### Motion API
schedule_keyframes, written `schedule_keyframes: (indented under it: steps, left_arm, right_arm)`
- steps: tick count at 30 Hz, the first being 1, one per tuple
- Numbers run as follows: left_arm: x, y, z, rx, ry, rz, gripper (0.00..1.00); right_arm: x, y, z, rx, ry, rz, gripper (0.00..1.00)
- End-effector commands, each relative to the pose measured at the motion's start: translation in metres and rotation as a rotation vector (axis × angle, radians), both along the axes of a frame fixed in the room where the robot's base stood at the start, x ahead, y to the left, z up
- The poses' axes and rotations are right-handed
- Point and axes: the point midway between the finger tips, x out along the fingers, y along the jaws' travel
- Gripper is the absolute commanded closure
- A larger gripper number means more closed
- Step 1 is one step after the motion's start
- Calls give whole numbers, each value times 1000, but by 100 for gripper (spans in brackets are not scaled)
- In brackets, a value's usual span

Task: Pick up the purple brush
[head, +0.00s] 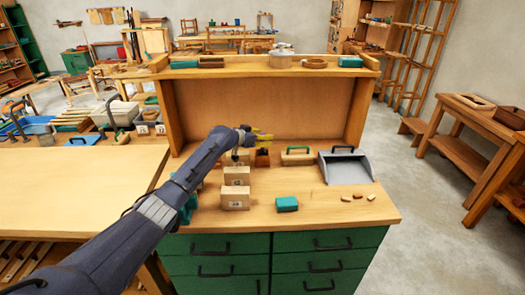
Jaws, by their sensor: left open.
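My left arm reaches in from the lower left over the workbench (320,222). My left gripper (262,138), with yellow fingers, is open above the back middle of the benchtop, over the small blocks and boxes. I see nothing held in it. I cannot make out a purple brush in the head view; it may be hidden behind my arm or be too small to tell. My right gripper is not in view.
Wooden blocks (235,199) stand below my gripper. A raised shelf (230,70) backs the bench.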

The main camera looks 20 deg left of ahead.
Motion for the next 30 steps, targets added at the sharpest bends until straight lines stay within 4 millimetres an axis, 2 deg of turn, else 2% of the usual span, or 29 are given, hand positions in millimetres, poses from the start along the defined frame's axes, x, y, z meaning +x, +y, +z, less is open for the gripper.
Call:
schedule_keyframes:
  steps: [2, 14, 30]
  left_arm:
    - [0, 0, 0, 0, 0, 0, 54]
    - [0, 0, 0, 0, 0, 0, 100]
    - [0, 0, 1, 1, 0, 0, 100]
  right_arm:
    - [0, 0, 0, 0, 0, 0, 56]
    - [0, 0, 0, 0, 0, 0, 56]
    - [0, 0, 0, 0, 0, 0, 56]
